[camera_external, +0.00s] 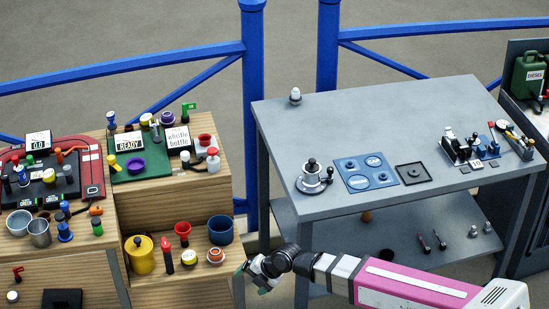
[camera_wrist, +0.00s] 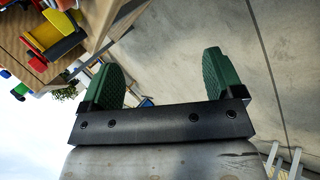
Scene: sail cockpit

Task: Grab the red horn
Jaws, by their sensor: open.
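A small red funnel-shaped thing (camera_external: 182,230), which looks like the red horn, stands on the lower wooden shelf at left in the external view. My gripper (camera_external: 252,280) is right of that shelf and lower in the picture, apart from both. Its green fingers are spread with nothing between them in the wrist view (camera_wrist: 161,76). A red and yellow thing (camera_wrist: 50,35) shows at the wrist view's upper left; I cannot tell whether it is the horn.
A yellow pot (camera_external: 139,256), a blue cup (camera_external: 221,229) and an orange-topped round thing (camera_external: 215,255) crowd the same shelf. Higher wooden levels hold many small items. A grey table (camera_external: 330,120) stands at right, with blue railings (camera_external: 253,70) behind.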

